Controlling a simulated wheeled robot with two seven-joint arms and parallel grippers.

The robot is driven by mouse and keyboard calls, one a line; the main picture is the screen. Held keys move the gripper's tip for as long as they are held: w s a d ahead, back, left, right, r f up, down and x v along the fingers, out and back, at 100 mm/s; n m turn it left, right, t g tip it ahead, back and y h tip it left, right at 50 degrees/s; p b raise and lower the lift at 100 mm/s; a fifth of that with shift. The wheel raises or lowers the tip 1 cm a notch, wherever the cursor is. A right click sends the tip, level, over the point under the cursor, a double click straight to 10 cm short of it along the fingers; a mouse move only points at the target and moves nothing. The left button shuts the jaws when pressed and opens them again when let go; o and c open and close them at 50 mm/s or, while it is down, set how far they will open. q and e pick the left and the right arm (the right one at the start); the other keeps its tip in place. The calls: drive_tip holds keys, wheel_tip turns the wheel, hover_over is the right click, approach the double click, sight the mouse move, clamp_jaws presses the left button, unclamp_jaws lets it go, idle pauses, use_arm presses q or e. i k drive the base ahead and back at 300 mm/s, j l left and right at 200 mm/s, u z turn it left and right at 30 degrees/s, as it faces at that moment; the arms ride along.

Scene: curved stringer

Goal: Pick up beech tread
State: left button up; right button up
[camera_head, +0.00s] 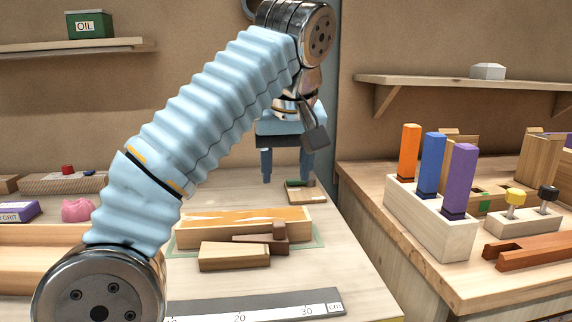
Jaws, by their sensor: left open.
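My left gripper (287,168) hangs over the back of the light workbench, pointing down. Its two blue fingers are apart, with nothing seen between them. A small wooden piece (300,194) with a green patch lies just below and right of the fingers. Nearer the front, a pale wooden block (233,257) lies before a long wooden piece with a light, streaked top (205,233). A darker brown piece (255,240) with a small upright end lies against them. I cannot tell for sure which of these is the beech tread. My right gripper is not in view.
A ruler (265,303) lies along the bench front. On the right bench stand a pale holder (432,220) with orange, blue and purple upright bars, a block with yellow and black knobs (523,222), and a reddish wooden piece (540,250). A pink lump (79,210) lies left.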

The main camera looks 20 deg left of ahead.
sight(195, 226)
drive_tip(key=k, duration=1)
